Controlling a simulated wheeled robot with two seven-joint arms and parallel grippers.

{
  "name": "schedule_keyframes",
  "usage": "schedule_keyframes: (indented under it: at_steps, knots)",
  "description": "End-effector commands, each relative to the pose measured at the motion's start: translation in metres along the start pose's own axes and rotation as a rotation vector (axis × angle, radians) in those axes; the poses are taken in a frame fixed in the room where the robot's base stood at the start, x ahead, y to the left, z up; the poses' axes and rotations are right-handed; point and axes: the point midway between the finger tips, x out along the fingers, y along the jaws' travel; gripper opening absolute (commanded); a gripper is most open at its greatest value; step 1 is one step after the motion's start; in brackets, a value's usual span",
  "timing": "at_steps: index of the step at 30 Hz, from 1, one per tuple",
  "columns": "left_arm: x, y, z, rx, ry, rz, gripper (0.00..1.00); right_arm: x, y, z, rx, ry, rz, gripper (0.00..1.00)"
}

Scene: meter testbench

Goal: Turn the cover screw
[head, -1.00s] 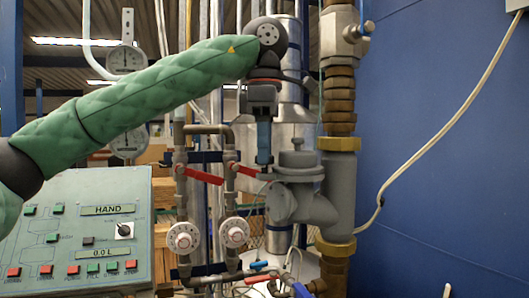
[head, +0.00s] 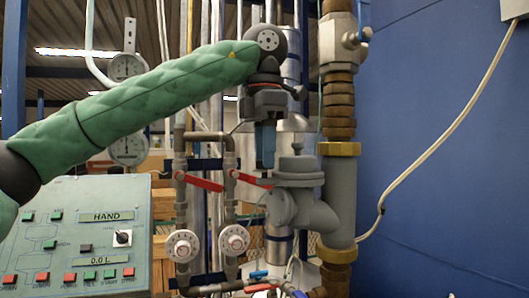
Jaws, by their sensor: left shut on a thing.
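The grey meter body (head: 304,208) with its round cover (head: 297,165) sits on the vertical pipe at the centre. The screw itself is hidden by the fingers. My right gripper is not in view.
Red-handled valves (head: 204,182) and white dial knobs (head: 233,239) stand left of the meter. A thick brass-fitted pipe (head: 338,100) rises close on the right. A control panel (head: 80,235) is at the lower left.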

Motion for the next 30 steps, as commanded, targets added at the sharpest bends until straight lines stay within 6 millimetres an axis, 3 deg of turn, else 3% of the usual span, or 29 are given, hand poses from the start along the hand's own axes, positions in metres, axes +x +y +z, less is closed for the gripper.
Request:
schedule_keyframes:
  at_steps: [7, 8, 11, 22, 30]
  knots:
    - [-0.001, 0.0, 0.0, -0.001, -0.001, 0.001, 0.08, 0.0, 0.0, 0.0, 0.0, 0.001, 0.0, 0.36]
    - [-0.001, 0.0, 0.0, -0.001, -0.002, 0.001, 0.35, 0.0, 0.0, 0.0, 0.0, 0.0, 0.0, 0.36]
    - [-0.001, 0.0, 0.0, 0.0, -0.001, 0.001, 0.53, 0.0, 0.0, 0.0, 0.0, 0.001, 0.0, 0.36]
    - [-0.003, 0.0, 0.0, 0.0, 0.0, 0.001, 0.53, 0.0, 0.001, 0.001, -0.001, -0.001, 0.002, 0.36]
    - [-0.03, 0.0, 0.0, -0.001, -0.002, 0.002, 0.53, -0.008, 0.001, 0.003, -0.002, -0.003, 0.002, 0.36]
